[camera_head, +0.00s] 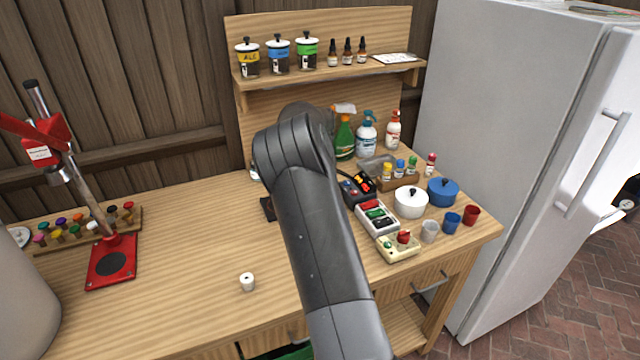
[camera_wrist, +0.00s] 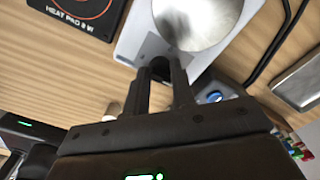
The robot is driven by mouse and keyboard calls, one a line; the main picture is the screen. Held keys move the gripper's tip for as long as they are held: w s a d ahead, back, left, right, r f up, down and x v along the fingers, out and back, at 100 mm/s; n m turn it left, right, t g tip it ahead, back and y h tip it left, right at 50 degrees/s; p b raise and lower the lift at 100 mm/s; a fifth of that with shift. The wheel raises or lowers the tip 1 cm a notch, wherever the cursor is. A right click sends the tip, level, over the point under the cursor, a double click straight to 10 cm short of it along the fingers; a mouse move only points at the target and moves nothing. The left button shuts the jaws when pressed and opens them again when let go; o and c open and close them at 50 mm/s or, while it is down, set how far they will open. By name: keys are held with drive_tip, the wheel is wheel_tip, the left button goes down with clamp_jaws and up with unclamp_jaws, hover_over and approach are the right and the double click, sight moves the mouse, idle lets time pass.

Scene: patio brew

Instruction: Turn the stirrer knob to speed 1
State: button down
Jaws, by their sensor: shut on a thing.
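The stirrer (camera_wrist: 130,42) is a pale, flat unit with a round silver plate (camera_wrist: 195,20) on top, at the top of the wrist view. Its dark knob (camera_wrist: 159,64) is at the near edge of the unit, between my fingertips. My gripper (camera_wrist: 161,74) is shut on this knob, one finger on each side. The knob's pointer and speed marks cannot be read. In the head view my arm hides the gripper, the knob and most of the stirrer.
A black heat pad (camera_wrist: 85,12) lies left of the stirrer in the wrist view. A blue knob (camera_wrist: 213,97), black cables (camera_wrist: 275,45) and a metal tray (camera_wrist: 299,82) are to the right. A small white cup-like piece (camera_head: 247,282) stands on open tabletop.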

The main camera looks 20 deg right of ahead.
drive_tip(key=c, duration=1.2)
unclamp_jaws()
wheel_tip(320, 180, up, 11)
drive_tip(key=shift+f, duration=0.1)
